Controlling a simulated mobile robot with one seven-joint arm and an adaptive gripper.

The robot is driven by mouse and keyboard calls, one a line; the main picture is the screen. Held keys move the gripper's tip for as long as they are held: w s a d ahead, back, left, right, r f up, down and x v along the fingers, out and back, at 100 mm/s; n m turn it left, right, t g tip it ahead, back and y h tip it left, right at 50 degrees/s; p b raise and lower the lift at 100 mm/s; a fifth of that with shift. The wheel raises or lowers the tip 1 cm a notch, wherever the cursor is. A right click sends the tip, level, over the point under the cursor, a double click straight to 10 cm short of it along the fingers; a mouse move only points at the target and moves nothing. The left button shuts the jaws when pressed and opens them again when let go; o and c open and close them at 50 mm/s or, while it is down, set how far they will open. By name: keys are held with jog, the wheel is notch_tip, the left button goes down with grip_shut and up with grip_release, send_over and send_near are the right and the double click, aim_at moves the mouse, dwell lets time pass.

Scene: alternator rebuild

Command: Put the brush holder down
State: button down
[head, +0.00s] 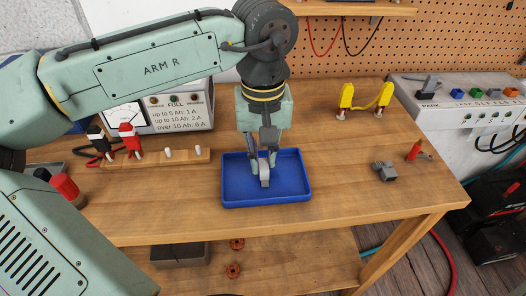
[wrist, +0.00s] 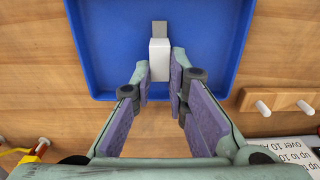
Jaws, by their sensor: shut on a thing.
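The brush holder (head: 265,174) is a small light grey block with a darker grey end, also in the wrist view (wrist: 159,58). My gripper (head: 263,164) points down with its fingers on both sides of the block, and they show in the wrist view (wrist: 160,76) too. It is shut on the brush holder. The block is over the inside of a blue tray (head: 233,196), whose floor also shows in the wrist view (wrist: 105,50). I cannot tell whether the block touches the tray floor. The tray looks otherwise empty.
A wooden strip with pegs (head: 180,158) is left of the tray, before a meter box (head: 180,112). A grey part (head: 384,171) and a red-orange part (head: 414,151) lie to the right. Yellow clips (head: 346,97) are at the back. The bench right of the tray is mostly clear.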

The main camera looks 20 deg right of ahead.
aim_at(263, 161)
jog(key=shift+f, duration=0.15)
jog(key=c, duration=1.6)
grip_release()
notch_tip(263, 161, up, 12)
jog(key=shift+r+b, duration=0.2)
jog(key=shift+b, duration=0.35)
jog(key=shift+s+f, duration=0.1)
